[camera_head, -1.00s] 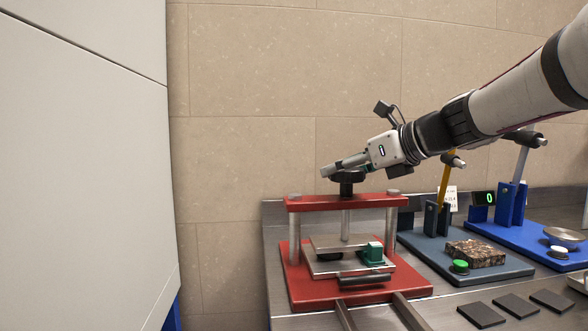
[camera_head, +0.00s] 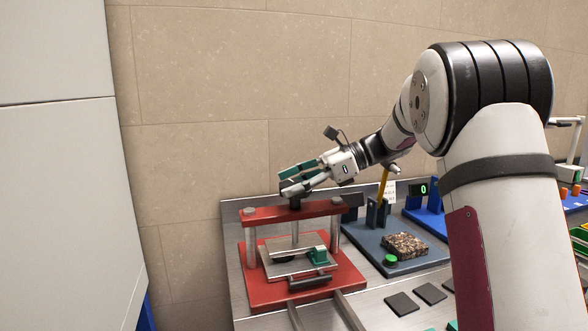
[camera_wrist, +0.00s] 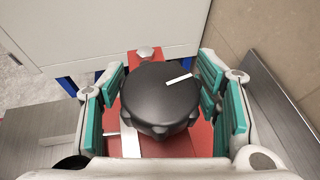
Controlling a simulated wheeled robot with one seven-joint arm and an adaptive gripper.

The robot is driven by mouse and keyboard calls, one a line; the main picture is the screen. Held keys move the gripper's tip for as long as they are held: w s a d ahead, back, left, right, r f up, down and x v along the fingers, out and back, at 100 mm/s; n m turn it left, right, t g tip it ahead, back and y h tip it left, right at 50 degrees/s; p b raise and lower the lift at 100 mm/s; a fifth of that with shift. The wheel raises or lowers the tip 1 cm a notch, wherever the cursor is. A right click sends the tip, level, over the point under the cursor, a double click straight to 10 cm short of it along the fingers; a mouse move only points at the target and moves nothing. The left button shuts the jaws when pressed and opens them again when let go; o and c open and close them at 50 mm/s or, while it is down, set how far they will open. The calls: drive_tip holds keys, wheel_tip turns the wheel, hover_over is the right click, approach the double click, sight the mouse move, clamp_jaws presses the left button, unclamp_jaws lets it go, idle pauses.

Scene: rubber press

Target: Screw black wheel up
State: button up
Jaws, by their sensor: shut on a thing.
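The black wheel (camera_wrist: 157,95) is a round, lobed knob with a white mark on top, seen from above in the wrist view. In the head view the wheel (camera_head: 295,190) sits on top of the red press (camera_head: 318,210) and is partly hidden by my gripper (camera_head: 288,179). My gripper's teal-padded fingers stand on both sides of the wheel in the wrist view, and it is shut on the wheel. Below the red crossbar, a metal plate (camera_head: 283,268) with a green block (camera_head: 318,254) lies between the press's posts.
A blue-grey base (camera_head: 380,225) with a green button (camera_head: 390,259) and a speckled block (camera_head: 405,244) stands right of the press. Dark square pads (camera_head: 402,303) lie in front on the metal table. A pale cabinet (camera_head: 55,190) is at left.

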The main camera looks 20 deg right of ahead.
drive_tip(key=shift+f+n+g+p, duration=0.1)
drive_tip(key=shift+n+g+p, duration=0.4)
drive_tip(key=shift+g+p, duration=0.15)
drive_tip(key=o, duration=1.2)
drive_tip(key=shift+c, duration=0.2)
drive_tip(key=v, duration=1.2)
drive_tip(key=shift+s, duration=0.1)
